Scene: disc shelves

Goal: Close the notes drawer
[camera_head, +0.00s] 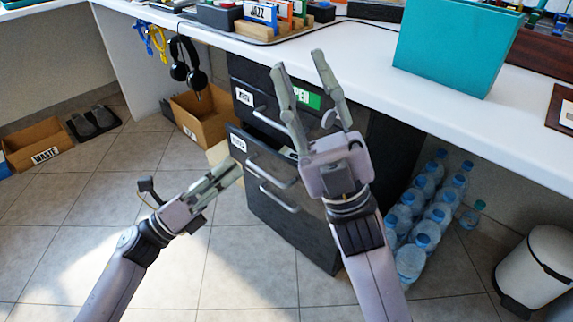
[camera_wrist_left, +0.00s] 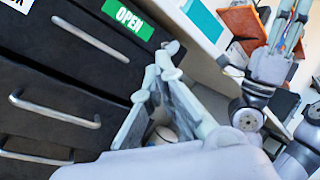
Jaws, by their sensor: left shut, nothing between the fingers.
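A dark drawer cabinet (camera_head: 290,225) stands under the white desk. One drawer (camera_head: 248,150), with a small white label too small to read surely, sticks out from the front, partly open. The drawer above it (camera_head: 262,110) has a label and a bar handle, and a green OPEN sign is beside it. My left gripper (camera_head: 238,168) is shut and empty, in front of and left of the open drawer; it also shows in the left wrist view (camera_wrist_left: 165,65), near the cabinet front. My right gripper (camera_head: 298,62) is open and empty, in front of the cabinet top, hiding part of it.
A cardboard box (camera_head: 203,118) stands left of the cabinet, under hanging headphones (camera_head: 185,62). Several water bottles (camera_head: 410,263) stand to its right, with a white bin (camera_head: 537,262) beyond. A teal box (camera_head: 455,45) is on the desk. The tiled floor at front left is clear.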

